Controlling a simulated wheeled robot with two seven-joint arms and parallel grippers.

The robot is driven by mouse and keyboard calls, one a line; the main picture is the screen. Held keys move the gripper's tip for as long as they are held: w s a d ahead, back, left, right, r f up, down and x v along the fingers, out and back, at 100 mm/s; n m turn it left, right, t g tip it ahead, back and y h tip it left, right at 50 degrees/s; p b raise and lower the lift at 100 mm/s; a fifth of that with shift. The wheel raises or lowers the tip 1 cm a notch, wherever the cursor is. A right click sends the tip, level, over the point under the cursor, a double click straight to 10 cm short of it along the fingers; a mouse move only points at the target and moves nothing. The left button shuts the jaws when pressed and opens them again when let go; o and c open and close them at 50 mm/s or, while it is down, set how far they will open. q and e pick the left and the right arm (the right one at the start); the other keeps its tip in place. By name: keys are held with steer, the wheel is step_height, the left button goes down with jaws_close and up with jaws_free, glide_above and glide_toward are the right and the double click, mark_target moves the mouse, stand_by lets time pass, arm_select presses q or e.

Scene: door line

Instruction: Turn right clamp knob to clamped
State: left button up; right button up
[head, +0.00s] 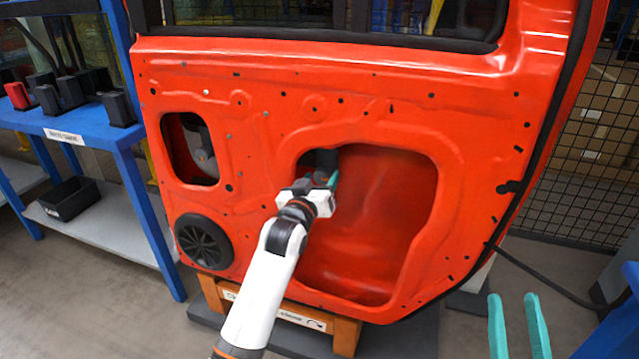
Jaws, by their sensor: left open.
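The red door panel (470,110) stands upright on an orange stand (345,335). A white label (300,320) with a curved arrow is on the stand's front; its text is too small to read. I cannot make out a clamp knob. My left gripper (322,180) is at the left edge of the door's large opening, in front of a dark part (326,158); its teal fingers are partly hidden, and I cannot tell whether it touches anything. My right gripper (513,296) is at the lower right, with its two teal fingers apart and nothing between them.
A blue rack (125,135) with black and red items stands at the left, a black bin (68,198) on its lower shelf. A mesh fence (565,190) is behind at the right. A dark cable (545,278) runs right from the door. Grey floor lies between rack and stand.

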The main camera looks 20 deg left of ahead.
arm_select(q)
steer(key=c, duration=1)
steer(key=shift+o, duration=0.2)
